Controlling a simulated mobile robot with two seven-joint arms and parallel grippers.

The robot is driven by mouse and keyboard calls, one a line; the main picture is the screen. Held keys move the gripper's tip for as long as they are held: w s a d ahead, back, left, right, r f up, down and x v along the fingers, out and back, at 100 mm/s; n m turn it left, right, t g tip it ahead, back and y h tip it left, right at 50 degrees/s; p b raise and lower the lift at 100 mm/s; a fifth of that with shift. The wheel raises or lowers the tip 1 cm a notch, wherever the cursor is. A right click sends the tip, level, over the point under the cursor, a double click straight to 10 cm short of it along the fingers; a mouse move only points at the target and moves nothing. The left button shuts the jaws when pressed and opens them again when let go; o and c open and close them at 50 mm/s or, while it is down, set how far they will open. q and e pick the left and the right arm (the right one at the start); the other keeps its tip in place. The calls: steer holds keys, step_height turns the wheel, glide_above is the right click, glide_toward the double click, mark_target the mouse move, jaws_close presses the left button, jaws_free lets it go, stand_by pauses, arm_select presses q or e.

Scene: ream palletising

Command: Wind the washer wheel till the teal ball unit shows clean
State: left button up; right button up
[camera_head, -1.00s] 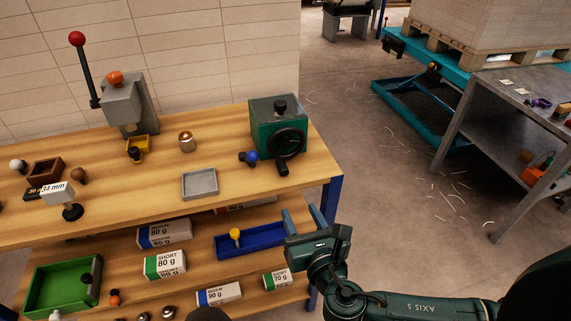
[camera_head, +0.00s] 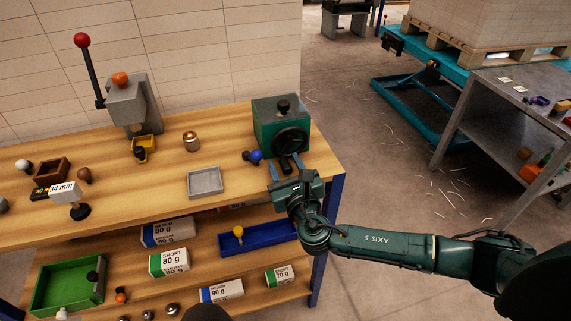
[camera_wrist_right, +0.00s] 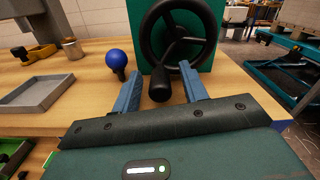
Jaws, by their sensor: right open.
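The washer is a green box (camera_head: 268,125) at the right end of the wooden bench, with a black knob on top. Its black wheel (camera_wrist_right: 178,35) faces me, and the wheel's crank handle (camera_wrist_right: 159,86) points toward me at the bottom. My right gripper (camera_head: 285,166) is open in front of the wheel. In the wrist view its two fingers (camera_wrist_right: 161,82) stand either side of the handle, apart from it. A blue ball on a black stem (camera_wrist_right: 117,61) sits on the bench left of the wheel. I see no distinctly teal ball; the washer's inside is hidden. My left gripper is out of view.
A grey lever press (camera_head: 128,104) stands at the back. The lower shelf holds a blue tray (camera_head: 262,238) and several ream packs. Open floor lies right of the bench.

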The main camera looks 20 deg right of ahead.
steer(key=shift+w, duration=0.15)
jaws_close()
stand_by(0.4)
steer(key=shift+a, duration=0.1)
